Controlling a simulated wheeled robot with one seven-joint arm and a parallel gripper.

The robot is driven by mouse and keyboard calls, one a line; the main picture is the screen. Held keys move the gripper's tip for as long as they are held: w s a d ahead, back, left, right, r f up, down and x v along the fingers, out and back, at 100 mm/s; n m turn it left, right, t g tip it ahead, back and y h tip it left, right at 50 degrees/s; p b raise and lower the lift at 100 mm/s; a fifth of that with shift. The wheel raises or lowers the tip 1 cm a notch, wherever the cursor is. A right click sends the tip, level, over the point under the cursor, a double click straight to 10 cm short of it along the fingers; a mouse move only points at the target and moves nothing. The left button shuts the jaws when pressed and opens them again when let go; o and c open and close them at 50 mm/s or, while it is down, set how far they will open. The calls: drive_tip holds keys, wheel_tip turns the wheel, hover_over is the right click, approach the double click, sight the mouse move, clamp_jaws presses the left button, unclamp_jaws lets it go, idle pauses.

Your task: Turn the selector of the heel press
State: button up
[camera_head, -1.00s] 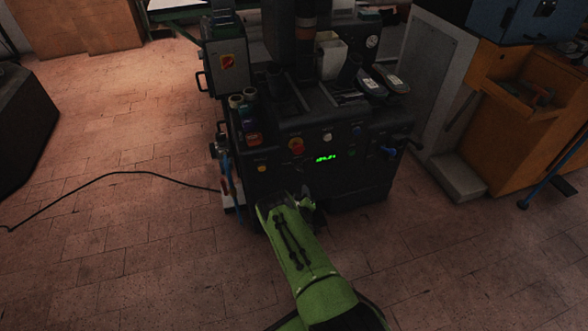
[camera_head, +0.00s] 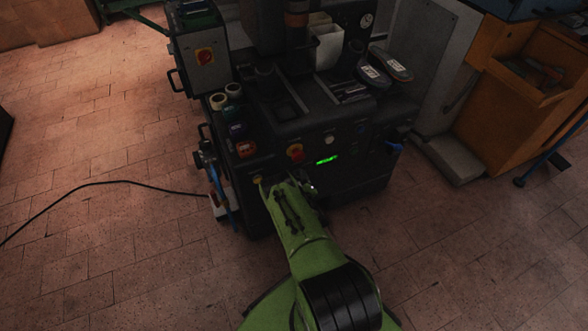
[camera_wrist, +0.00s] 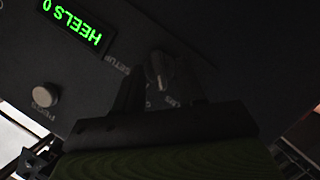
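The heel press (camera_head: 345,125) is a dark machine with a front panel. The selector (camera_wrist: 160,70) is a small dark knob with a grey pointer, on the dark panel in the wrist view. A "SETUP" label is beside it. My gripper (camera_wrist: 160,84) faces the panel with one dark finger on each side of the knob. The fingers look apart; I cannot tell whether they touch the knob. In the head view my gripper (camera_head: 306,184) is at the lower front of the press and hides the selector. The green display (camera_wrist: 73,22) reads "HEELS 0", upside down in the wrist view.
A round pale button (camera_wrist: 45,95) shows in the wrist view. A cable (camera_head: 100,184) lies on the floor at left. An orange cabinet (camera_head: 490,115) stands at right.

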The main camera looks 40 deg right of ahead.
drive_tip(key=shift+w+d, duration=0.1)
clamp_jaws()
